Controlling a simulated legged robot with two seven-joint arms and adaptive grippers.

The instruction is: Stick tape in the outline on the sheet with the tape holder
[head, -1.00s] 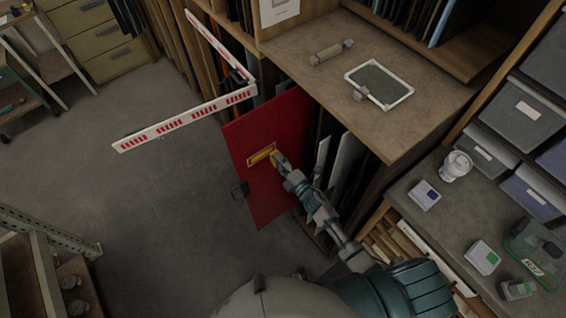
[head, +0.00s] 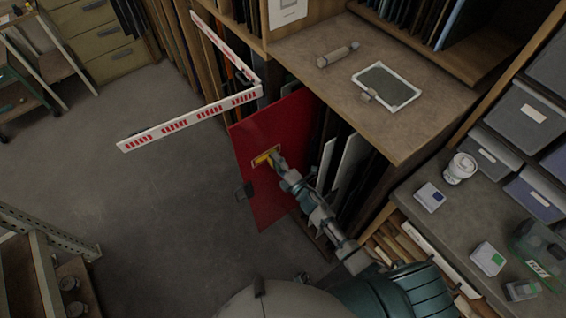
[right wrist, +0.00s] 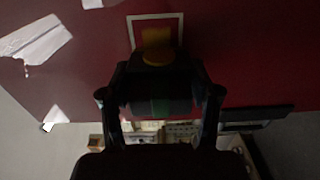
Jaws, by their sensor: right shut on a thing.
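The red sheet (head: 277,197) stands upright in front of the wooden rack. A pale rectangular outline (head: 278,149) is on its face, and the outline also shows in the right wrist view (right wrist: 179,20). My right gripper (head: 275,161) is at the sheet, shut on a dark tape holder (right wrist: 160,75). The holder's yellow-orange tip (right wrist: 157,45) lies over the outline and covers part of it. Whether it touches the sheet is unclear. A yellow patch (head: 262,158) shows inside the outline's left part in the head view. My left gripper is not in view.
A red-and-white barrier (head: 190,122) juts out left of the sheet. The rack top (head: 420,118) holds a framed dark panel (head: 388,86) and a cylindrical tool (head: 337,54). The floor at left is open.

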